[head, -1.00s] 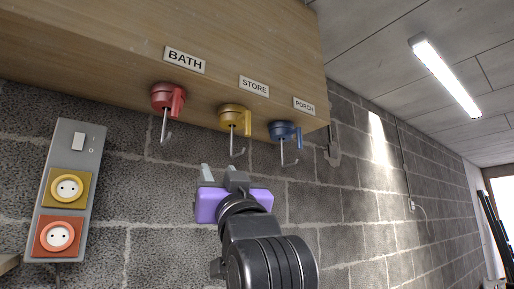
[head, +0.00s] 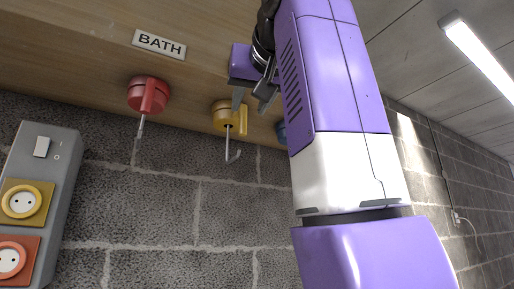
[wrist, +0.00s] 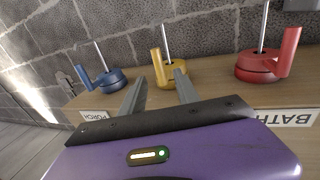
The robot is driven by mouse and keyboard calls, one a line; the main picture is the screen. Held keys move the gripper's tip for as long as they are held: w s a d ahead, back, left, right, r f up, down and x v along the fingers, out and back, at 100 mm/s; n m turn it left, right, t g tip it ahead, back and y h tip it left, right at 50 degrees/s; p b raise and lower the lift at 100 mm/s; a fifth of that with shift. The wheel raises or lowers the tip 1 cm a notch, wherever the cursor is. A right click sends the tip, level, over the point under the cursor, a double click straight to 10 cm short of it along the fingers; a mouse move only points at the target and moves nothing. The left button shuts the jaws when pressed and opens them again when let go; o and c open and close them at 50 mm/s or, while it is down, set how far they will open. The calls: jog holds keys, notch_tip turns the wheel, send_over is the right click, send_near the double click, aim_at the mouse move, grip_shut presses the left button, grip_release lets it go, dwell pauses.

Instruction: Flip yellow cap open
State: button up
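The yellow round fixture (head: 225,114), with an upright yellow lever and a metal hook, is mounted under the wooden cabinet between a red and a blue one. It also shows in the wrist view (wrist: 168,75), just beyond my fingers. My gripper (head: 251,103) is open and empty, with its two fingertips close to the yellow lever; I cannot tell whether they touch. In the wrist view my fingers (wrist: 160,82) are spread apart with the yellow fixture between and past them. A yellow socket (head: 22,202) sits on the grey panel at the left.
The red fixture (head: 148,95) with its hook is on the left, under the BATH label (head: 159,44). The blue fixture (wrist: 100,80) is mostly hidden by my arm in the head view. The wooden cabinet (head: 80,60) is above. Block wall is behind.

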aim_at(244, 121)
jog(key=p+x, duration=0.1)
jog(key=x, duration=0.1)
jog(key=p+x, duration=0.1)
jog(key=x, duration=0.1)
jog(key=p+x, duration=0.1)
jog(key=x, duration=0.1)
jog(key=shift+w+f, duration=0.25)
jog(key=shift+f, duration=0.05)
jog(key=shift+w+a+f+p, duration=0.1)
jog(key=shift+w+a+p, duration=0.1)
jog(key=shift+w+p, duration=0.25)
jog(key=shift+w, duration=0.1)
grip_shut()
dwell(0.8)
